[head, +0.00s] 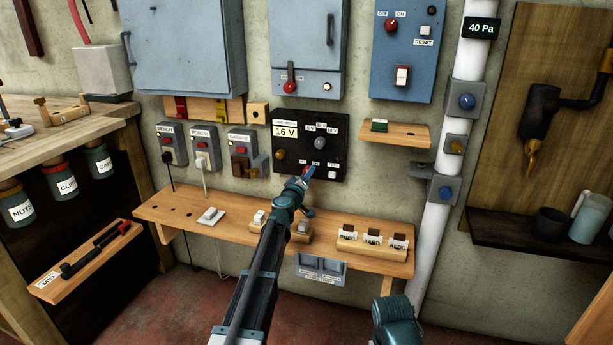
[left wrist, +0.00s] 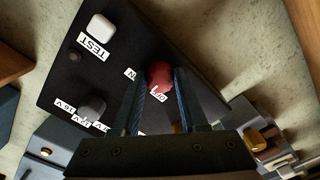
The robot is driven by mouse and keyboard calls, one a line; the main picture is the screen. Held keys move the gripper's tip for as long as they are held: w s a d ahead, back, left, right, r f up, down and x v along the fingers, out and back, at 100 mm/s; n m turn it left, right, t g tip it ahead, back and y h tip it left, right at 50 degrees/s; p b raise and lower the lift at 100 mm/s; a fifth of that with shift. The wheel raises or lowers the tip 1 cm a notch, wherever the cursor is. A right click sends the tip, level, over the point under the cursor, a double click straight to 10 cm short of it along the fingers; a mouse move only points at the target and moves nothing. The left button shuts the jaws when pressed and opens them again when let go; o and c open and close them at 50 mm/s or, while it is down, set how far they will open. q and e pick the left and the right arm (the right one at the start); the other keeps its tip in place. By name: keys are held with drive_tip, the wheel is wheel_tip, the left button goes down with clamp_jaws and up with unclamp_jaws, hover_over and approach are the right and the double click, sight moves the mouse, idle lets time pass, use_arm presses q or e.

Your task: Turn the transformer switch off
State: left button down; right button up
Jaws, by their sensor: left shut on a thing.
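The transformer is a black panel (head: 300,128) on the wall with a lit 16 V display (head: 285,131). Its red switch knob (head: 310,170) sits low on the panel. In the left wrist view the knob (left wrist: 160,75) is between the two fingers, with an OFF label (left wrist: 157,96) just below it and an ON label (left wrist: 130,74) to its left. My left gripper (head: 302,179) is shut on this knob and hides part of it in the head view. Which way the knob points is hard to tell. Only a teal part of my right arm shows at the bottom; its fingers do not.
A wooden shelf (head: 185,215) with small switches runs below. A white pipe (head: 436,230) stands to the right.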

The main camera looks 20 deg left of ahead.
use_arm(q)
drive_tip(key=shift+n, duration=4.3)
drive_tip(key=shift+c, duration=2.2)
unclamp_jaws()
drive_tip(key=s, duration=1.4)
drive_tip(key=shift+a, duration=0.25)
